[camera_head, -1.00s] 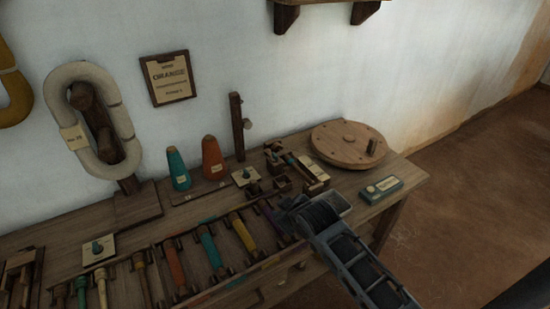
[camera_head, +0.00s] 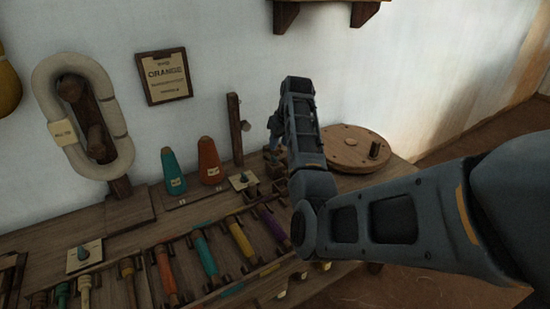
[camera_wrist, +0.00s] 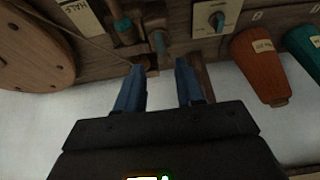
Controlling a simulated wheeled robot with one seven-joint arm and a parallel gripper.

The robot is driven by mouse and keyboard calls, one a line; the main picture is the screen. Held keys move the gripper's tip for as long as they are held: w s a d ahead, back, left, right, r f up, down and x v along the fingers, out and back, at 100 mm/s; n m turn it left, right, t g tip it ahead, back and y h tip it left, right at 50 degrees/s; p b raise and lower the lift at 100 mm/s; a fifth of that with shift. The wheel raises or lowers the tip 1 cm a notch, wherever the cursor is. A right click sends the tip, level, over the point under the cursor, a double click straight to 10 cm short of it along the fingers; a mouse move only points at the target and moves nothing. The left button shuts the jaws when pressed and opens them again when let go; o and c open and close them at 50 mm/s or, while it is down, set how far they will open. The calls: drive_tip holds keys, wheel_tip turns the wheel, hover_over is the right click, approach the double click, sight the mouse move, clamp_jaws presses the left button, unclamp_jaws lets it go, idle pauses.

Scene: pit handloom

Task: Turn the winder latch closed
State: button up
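The winder's small wooden blocks (camera_head: 266,187) show partly at the back of the bench, the rest hidden behind my arm. In the wrist view a teal bobbin or peg (camera_wrist: 122,27) lies on this assembly, beside a shorter teal-tipped piece (camera_wrist: 158,42). I cannot tell for sure which part is the latch. My gripper (camera_wrist: 160,72) is open and empty, its two blue fingers apart, with the teal-tipped piece in front of the gap; I see no contact. In the head view my gripper (camera_head: 274,142) points down beside the wooden post.
A wooden post (camera_head: 235,128) stands close left of my gripper. Orange (camera_head: 209,161) and teal (camera_head: 173,172) cones stand further left. A round wooden disc (camera_head: 345,150) with a peg is on the right. A knob plate (camera_head: 243,181) and several colored bobbins lie in front.

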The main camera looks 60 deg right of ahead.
sight(274, 157)
drive_tip(key=b+x, duration=0.1)
drive_tip(key=x, duration=0.6)
drive_tip(key=shift+w+f, duration=0.1)
drive_tip(key=shift+f, duration=0.2)
drive_tip(key=shift+d, duration=0.1)
clamp_jaws()
